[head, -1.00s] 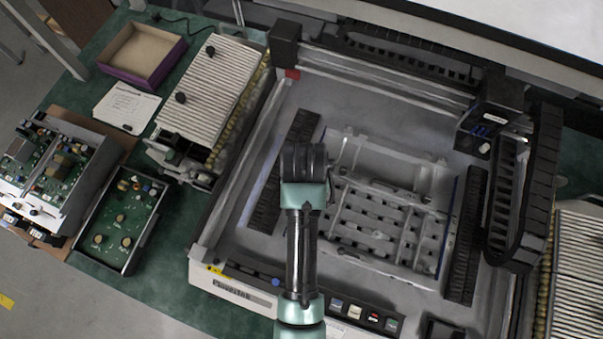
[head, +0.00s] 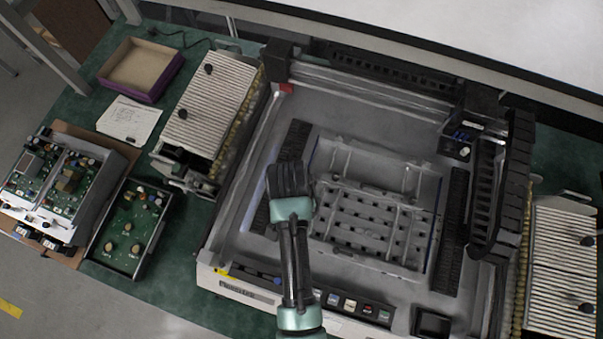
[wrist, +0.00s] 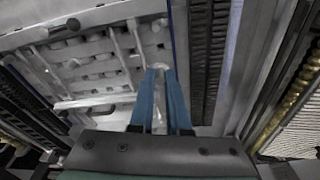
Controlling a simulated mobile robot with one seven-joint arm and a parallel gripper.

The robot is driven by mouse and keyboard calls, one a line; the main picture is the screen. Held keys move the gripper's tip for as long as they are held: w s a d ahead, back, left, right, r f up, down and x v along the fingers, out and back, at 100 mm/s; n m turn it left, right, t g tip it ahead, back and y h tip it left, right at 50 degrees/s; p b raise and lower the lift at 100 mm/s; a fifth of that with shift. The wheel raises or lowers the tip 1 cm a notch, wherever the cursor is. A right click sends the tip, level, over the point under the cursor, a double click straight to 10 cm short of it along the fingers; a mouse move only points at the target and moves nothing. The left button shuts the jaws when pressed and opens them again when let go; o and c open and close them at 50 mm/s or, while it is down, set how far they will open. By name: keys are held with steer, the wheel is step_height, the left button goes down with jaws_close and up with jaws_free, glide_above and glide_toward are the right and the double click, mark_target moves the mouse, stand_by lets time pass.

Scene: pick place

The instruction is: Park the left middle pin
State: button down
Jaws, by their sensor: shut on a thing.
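My gripper is seen from above in the head view, where my wrist covers its fingers, over the left side of the machine's grey bed. In the wrist view my gripper (wrist: 162,74) shows two blue fingers close together, shut on a small pale piece (wrist: 160,66) at their tips. It looks like the pin, but it is mostly hidden between the fingers. The grey perforated fixture plate (head: 365,225) lies to the right of my gripper, and it fills the upper left of the wrist view (wrist: 92,88). Other pins cannot be told apart.
A black ribbed strip (head: 296,140) runs along the bed's left side, partly under my gripper, and another (head: 450,235) on the right. The machine's head and cable chain (head: 489,185) stand at the right. Ribbed feeders (head: 207,115) and circuit boards (head: 130,228) lie left, outside the frame.

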steer(key=shift+f+b, duration=2.5)
steer(key=shift+f, duration=0.75)
steer(key=shift+f+p, duration=0.1)
steer(key=shift+p, duration=0.2)
steer(key=c, duration=0.8)
jaws_free()
steer(key=c, duration=0.4)
steer(key=shift+o, duration=0.2)
steer(key=shift+r+p, duration=3.5)
steer(key=shift+p, duration=0.2)
